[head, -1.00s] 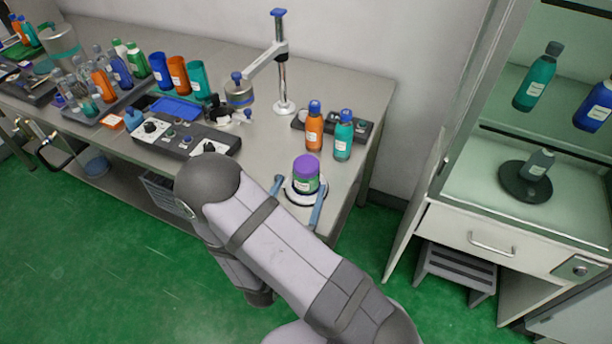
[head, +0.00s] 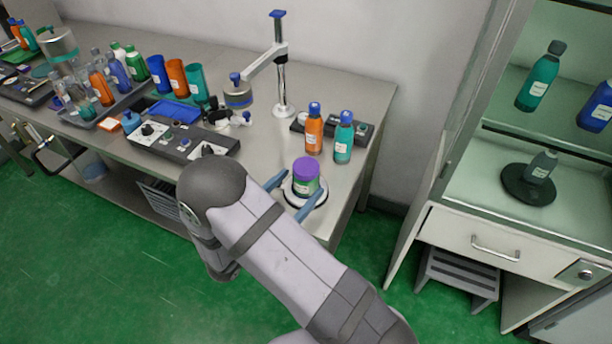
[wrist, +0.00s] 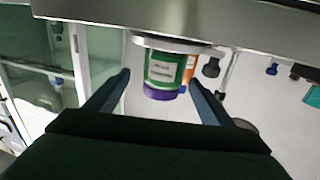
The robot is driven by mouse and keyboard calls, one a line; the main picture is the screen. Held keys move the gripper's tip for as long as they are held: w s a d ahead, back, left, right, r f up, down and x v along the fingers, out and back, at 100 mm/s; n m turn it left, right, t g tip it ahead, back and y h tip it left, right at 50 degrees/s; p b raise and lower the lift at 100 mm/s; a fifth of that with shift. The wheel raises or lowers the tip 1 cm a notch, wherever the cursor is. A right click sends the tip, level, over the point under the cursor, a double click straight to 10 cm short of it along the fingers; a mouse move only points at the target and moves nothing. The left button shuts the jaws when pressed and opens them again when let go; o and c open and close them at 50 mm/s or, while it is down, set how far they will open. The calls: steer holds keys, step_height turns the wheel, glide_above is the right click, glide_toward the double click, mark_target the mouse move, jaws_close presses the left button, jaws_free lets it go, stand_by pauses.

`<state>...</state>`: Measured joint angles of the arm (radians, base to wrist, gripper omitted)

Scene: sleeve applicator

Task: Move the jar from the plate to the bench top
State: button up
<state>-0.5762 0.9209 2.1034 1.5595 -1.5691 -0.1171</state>
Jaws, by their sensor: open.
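The jar (head: 306,177) is green with a white label and a purple lid. It stands upright on the round white plate (head: 292,199) near the front right of the bench top (head: 262,155). In the wrist view the jar (wrist: 163,72) appears upside down, with the plate (wrist: 178,44) at its base. My gripper (head: 296,190) is open, with one blue finger on each side of the jar. In the wrist view my fingers (wrist: 160,82) flank it with gaps on both sides. My arm hides part of the bench's front edge.
An orange bottle (head: 314,130) and a teal bottle (head: 343,138) stand behind the jar. A stand with a post (head: 282,85) rises further back. A control box (head: 183,140) lies to the left. Bare bench top lies between the box and the plate.

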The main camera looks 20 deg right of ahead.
mark_target(306, 174)
steer(key=shift+w+p+x, duration=0.25)
steer(key=shift+p+x, duration=0.55)
steer(key=shift+x, duration=1.75)
steer(key=shift+a, duration=0.15)
steer(key=shift+c, duration=0.5)
steer(key=c, duration=1.3)
steer(key=shift+r, duration=0.1)
steer(key=shift+r, duration=4.9)
